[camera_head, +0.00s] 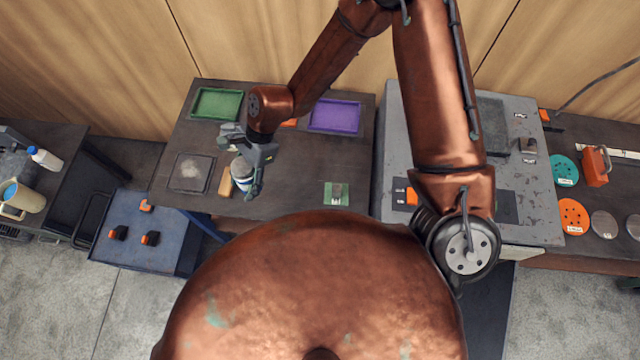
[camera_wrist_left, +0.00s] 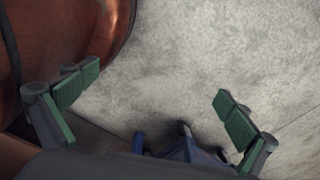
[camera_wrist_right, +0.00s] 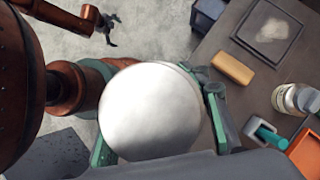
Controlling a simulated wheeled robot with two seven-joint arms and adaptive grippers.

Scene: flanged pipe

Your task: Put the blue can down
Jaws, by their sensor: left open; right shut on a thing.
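The can (camera_head: 241,174) shows in the head view as a small pale and bluish cylinder, partly covered by my right gripper (camera_head: 252,177). In the right wrist view its round silvery-white end (camera_wrist_right: 152,112) faces the camera, and its side is mostly hidden. The right gripper's green-padded fingers are shut on it from both sides. The can is by the front left part of the dark table (camera_head: 290,185); I cannot tell whether it touches the top. My left gripper (camera_wrist_left: 155,100) is open and empty, with only floor between its fingers. I cannot make it out in the head view.
A wooden block (camera_head: 226,182) and a dark square plate (camera_head: 191,173) lie left of the can. Green (camera_head: 216,104) and purple (camera_head: 335,115) trays stand at the back. A green pad (camera_head: 336,194) lies to the right. The right wrist view shows a jar (camera_wrist_right: 296,98). The table's middle is mostly clear.

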